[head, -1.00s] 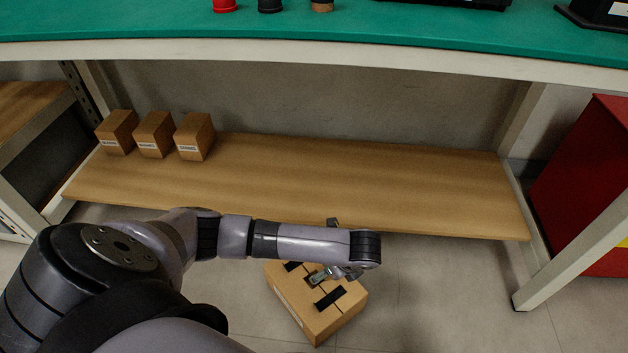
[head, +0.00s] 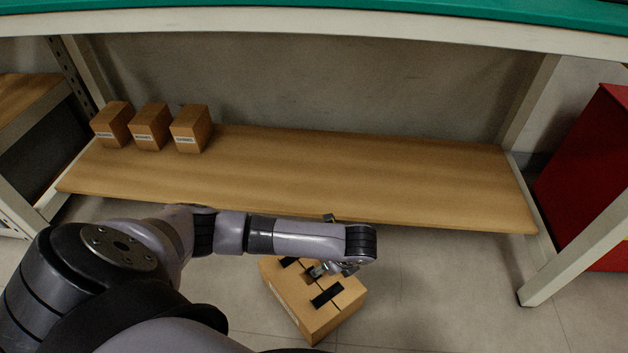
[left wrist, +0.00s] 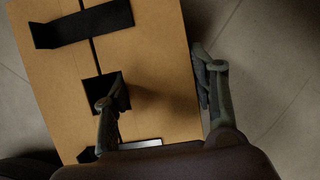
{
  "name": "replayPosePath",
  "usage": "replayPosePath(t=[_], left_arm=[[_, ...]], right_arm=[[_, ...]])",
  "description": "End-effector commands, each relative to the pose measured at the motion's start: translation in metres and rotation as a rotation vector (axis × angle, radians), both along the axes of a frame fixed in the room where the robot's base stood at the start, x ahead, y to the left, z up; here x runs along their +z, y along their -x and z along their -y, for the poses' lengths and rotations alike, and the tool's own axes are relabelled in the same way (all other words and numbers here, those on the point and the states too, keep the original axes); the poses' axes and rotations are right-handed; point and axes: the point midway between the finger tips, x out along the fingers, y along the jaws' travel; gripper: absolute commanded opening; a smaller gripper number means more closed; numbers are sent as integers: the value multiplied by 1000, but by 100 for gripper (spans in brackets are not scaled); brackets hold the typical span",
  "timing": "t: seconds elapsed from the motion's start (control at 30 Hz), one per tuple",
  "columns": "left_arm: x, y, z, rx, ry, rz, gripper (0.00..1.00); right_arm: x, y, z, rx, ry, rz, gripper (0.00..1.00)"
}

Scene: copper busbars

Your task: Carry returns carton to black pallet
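The returns carton (head: 322,317) is a brown box with black strips on top and a dark opening, in front of the low shelf in the head view. Its top also fills the left of the left wrist view (left wrist: 152,45). My left gripper (head: 330,268) is at the carton's top. In the left wrist view its fingers (left wrist: 160,82) straddle the carton's edge, one in the dark opening, the other against the outer side. They appear closed on that wall. Whether the carton touches the floor is unclear. My right gripper and the black pallet are not in view.
A low wooden shelf (head: 340,178) spans behind the arm, under the green-topped bench (head: 400,8). Several small cartons, one here (head: 190,128), stand at its left end. A bench leg (head: 570,265) and red cabinet (head: 600,170) are at right. Floor right of the carton is clear.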

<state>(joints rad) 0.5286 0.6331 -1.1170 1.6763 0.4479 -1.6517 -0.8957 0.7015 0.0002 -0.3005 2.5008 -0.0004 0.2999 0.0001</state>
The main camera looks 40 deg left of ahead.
Motion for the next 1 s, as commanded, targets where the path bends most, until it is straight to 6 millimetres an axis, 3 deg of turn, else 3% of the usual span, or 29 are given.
replayPosePath(t=[0.6,1.0], left_arm=[[-1,1,0,-1,-1,-3,7],[4,2,-1,1,-1,-4,5]], right_arm=[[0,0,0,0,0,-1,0],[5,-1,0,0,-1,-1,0]])
